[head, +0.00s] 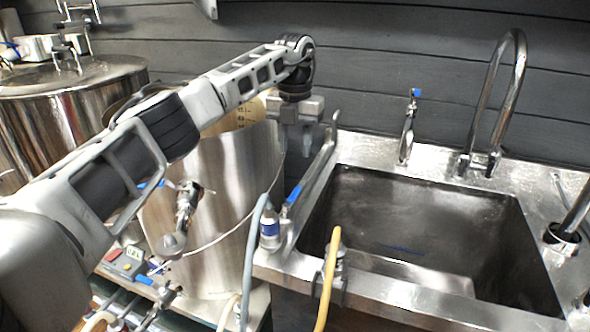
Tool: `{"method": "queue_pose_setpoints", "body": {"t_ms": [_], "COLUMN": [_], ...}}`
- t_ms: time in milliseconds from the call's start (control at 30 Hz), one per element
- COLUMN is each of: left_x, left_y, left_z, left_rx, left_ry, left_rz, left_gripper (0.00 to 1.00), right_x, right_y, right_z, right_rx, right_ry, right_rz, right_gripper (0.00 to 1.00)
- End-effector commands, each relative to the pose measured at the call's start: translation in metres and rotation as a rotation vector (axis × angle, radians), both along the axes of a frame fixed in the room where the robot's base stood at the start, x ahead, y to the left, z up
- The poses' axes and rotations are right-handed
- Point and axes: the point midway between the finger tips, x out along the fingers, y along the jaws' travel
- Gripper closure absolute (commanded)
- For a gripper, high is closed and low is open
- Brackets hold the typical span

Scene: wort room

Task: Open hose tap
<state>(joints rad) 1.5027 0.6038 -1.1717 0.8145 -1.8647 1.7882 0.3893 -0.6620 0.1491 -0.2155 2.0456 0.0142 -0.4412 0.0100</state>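A tap with a blue lever (294,195) sits at the left rim of the sink, and a grey hose (250,262) hangs beside it. A further small tap with a blue top (407,128) stands at the sink's back left. I cannot tell which of these is the hose tap. My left gripper (295,145) points down above the sink's left rim, behind the blue lever, with its fingers apart and nothing visible between them. My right gripper is out of view.
A steel sink (375,178) with a tall curved faucet (520,75) fills the right side. A large steel pot (215,185) stands left of it, under my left arm. A lidded vessel (75,100) stands behind. The basin is mostly empty.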

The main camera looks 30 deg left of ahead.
Motion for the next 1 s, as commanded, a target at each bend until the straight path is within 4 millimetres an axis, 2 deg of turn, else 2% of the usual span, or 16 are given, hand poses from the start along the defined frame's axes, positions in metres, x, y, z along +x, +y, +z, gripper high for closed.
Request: {"method": "queue_pose_setpoints", "body": {"t_ms": [33,100,300,1000], "left_x": [0.001,0.001,0.000,0.000], "left_y": [0.000,0.000,0.000,0.000], "left_z": [0.013,0.026,0.049,0.053], "left_rx": [0.000,0.000,0.001,0.001], "left_ry": [-0.004,-0.004,-0.001,0.000], "left_rz": [0.000,0.000,0.001,0.000], "left_gripper": [0.63,0.63,0.63,0.63], "right_x": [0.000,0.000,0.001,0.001], "right_y": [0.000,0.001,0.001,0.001], "right_z": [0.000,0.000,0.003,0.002], "right_rx": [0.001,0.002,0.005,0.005], "right_ry": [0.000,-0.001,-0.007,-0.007], "right_rz": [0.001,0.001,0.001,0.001], "right_gripper": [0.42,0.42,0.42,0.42]}}
